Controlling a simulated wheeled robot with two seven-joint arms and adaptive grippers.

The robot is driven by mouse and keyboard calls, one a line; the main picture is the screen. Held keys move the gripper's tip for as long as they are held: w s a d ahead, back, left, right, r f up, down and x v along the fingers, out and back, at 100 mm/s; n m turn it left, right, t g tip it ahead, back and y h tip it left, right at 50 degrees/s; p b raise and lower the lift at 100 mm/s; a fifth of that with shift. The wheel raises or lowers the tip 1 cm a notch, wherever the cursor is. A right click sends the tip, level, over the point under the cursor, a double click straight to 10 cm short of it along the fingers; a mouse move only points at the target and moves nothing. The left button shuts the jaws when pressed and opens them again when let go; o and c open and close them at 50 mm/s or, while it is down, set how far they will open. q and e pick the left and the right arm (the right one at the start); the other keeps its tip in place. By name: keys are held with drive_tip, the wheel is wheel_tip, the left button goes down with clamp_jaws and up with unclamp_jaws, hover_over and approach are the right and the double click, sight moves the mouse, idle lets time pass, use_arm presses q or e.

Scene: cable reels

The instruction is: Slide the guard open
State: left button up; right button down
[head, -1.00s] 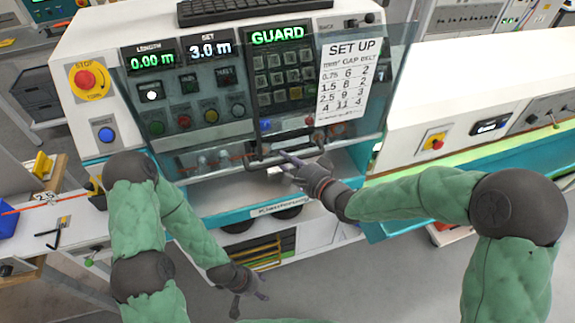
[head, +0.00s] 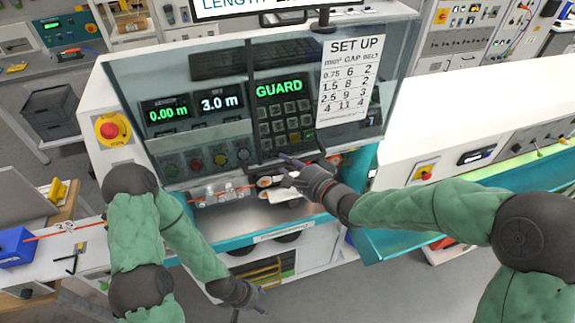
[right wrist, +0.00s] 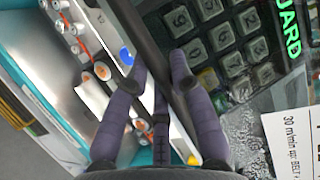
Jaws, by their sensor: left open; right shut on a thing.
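The guard (head: 225,66) is a clear panel across the front of the machine, with the SET UP sheet (head: 346,80) on it. Its upper part stands above the control panel, and its lower edge is above the rollers. Its dark handle bar (right wrist: 150,45) crosses the right wrist view. My right gripper (head: 287,170) is shut on this handle; in the right wrist view its fingers (right wrist: 156,85) lie on both sides of the bar. My left gripper (head: 250,297) is open and empty, low in front of the machine and apart from it.
Below the guard, rollers and a red cable (head: 236,188) show uncovered. The GUARD display (head: 279,88) is lit green. A red stop button (head: 113,130) is on the left, and a blue bin (head: 14,246) is on the left bench. Grey floor is free in front.

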drive_tip(key=c, duration=1)
unclamp_jaws()
drive_tip(key=shift+c, duration=0.2)
drive_tip(key=v, duration=1.2)
